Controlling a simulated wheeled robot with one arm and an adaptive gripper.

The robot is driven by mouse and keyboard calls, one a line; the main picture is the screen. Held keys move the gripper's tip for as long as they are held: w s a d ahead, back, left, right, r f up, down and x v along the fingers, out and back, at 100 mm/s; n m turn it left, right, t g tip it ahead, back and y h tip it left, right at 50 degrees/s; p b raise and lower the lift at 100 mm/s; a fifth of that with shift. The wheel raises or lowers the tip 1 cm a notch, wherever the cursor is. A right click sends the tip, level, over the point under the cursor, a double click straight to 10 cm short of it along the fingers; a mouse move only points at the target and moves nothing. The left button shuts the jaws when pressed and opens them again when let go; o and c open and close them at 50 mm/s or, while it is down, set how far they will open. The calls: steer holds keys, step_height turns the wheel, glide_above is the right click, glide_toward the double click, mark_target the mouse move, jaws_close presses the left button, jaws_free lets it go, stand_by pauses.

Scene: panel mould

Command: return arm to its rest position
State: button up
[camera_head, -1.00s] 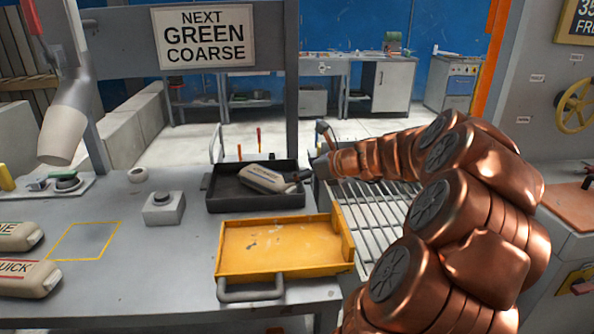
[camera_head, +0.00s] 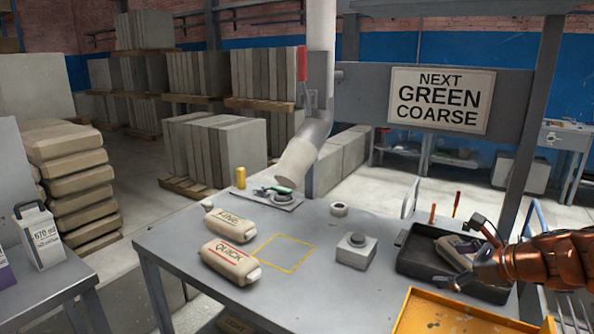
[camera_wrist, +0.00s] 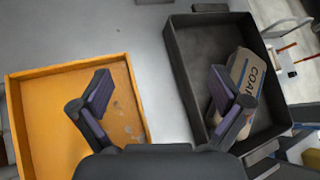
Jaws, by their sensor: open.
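My gripper (camera_head: 482,246) is at the right of the head view, above the black tray (camera_head: 408,262). In the wrist view its two fingers (camera_wrist: 165,97) are spread wide with nothing between them. A beige container marked "COA..." (camera_wrist: 241,82) lies in the black tray (camera_wrist: 187,92); the right finger partly covers it in that view. In the head view the container (camera_head: 452,245) is partly hidden by the gripper. My copper arm reaches in from the right edge.
A yellow tray (camera_head: 450,315) is in front of the black tray. Beige containers marked "LIME" (camera_head: 245,231) and "QUICK" (camera_head: 230,261) lie left of a yellow outlined square (camera_head: 287,252). A grey button box (camera_head: 355,250) and a hanging pipe (camera_head: 305,150) stand nearby.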

steer(key=s+a+n+g+p, duration=0.2)
steer(key=s+a+n+g, duration=0.2)
steer(key=s+a+n, duration=0.45)
steer(key=s+a+n+g+p, duration=0.25)
steer(key=a+n, duration=0.25)
steer(key=a, duration=0.7)
steer(key=s+d+n+g+h+p, duration=0.1)
steer(key=s+n+g+h+p, duration=0.3)
steer(key=s+n, duration=0.9)
steer(key=s+g+h, duration=0.1)
steer(key=s, duration=0.5)
steer(key=shift+s+f, duration=0.3)
steer(key=shift+f, duration=0.05)
